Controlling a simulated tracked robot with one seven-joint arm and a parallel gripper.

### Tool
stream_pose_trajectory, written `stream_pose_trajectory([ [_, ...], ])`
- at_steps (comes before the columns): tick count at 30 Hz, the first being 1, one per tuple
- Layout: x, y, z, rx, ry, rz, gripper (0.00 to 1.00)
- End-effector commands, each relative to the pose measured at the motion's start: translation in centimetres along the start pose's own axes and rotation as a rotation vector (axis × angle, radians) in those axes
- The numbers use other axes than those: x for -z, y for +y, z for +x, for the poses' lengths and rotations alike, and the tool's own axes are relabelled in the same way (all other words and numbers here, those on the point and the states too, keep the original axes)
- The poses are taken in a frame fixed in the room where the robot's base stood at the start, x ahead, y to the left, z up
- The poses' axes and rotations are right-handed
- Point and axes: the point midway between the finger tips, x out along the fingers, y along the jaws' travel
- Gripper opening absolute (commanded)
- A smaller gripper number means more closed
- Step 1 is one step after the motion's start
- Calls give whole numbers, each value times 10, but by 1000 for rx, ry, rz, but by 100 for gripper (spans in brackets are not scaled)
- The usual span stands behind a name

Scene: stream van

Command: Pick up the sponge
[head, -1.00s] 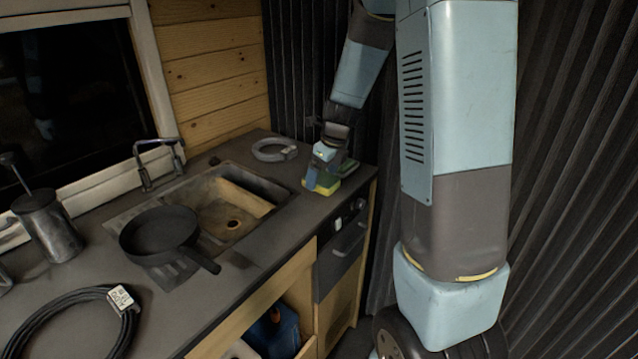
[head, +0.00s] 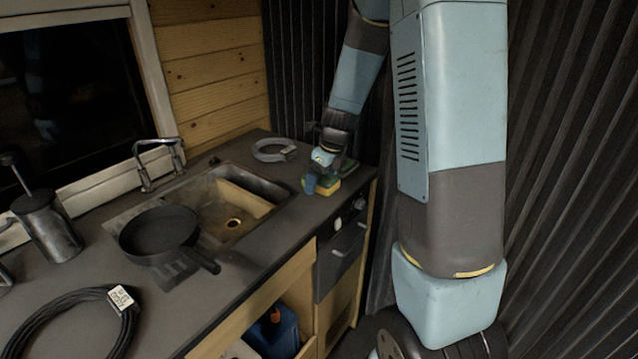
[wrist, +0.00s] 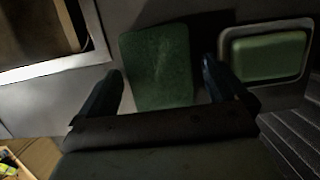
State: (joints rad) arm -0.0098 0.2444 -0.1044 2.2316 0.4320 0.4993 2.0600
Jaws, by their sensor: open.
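The sponge (head: 325,186) lies on the counter to the right of the sink, with yellow sides in the head view. In the wrist view the sponge (wrist: 157,65) shows its green top. My gripper (head: 321,183) is low over it, pointing down. In the wrist view my gripper (wrist: 163,92) is open, with one dark finger on each side of the sponge's near part. A gap shows between the fingers and the sponge. Whether the fingertips touch the counter cannot be told.
A tray with a green block (wrist: 266,54) lies right of the sponge. The sink (head: 262,187), a pan (head: 158,234), a coiled hose (head: 272,150) and a black cable coil (head: 68,311) are on the counter (head: 200,312). A corrugated wall stands behind the arm.

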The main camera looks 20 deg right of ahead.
Motion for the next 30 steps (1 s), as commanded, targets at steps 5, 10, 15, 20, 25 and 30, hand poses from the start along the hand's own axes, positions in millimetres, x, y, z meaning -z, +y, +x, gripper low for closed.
stream_pose_trajectory([
  [5, 0, 0, 0, 0, 0, 0, 99],
  [10, 0, 0, 0, 0, 0, 0, 90],
  [15, 0, 0, 0, 0, 0, 0, 74],
  [20, 0, 0, 0, 0, 0, 0, 59],
  [25, 0, 0, 0, 0, 0, 0, 44],
  [30, 0, 0, 0, 0, 0, 0, 43],
])
